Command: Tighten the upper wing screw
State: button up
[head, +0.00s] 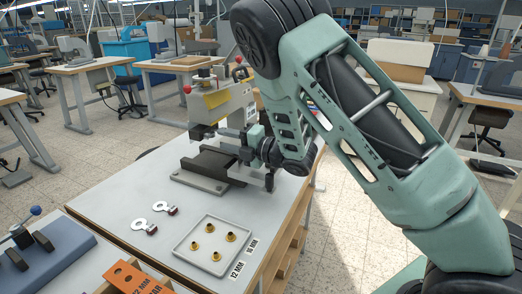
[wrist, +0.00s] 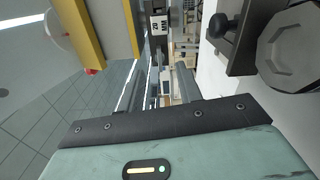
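The stamping press (head: 222,100), with a yellow and white head and a dark base, stands at the far part of the white table. My gripper (head: 233,140) is at the press's right side, between its head and base. In the wrist view my gripper (wrist: 163,84) shows two dark fingers apart, with a gap between them and no held thing visible. Beyond the gap is a pale plate marked 20 (wrist: 158,26). The yellow side of the press head (wrist: 85,25) is at upper left. I cannot make out the upper wing screw in either view.
A black knob (wrist: 219,25) on a dark bracket is close at the upper right of the wrist view.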

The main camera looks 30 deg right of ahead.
jog(key=b+v, duration=0.1)
jog(key=v, duration=1.1)
jog(key=shift+s+d+b, duration=0.1)
jog(key=shift+s+b, duration=0.1)
jog(key=shift+b, duration=0.2)
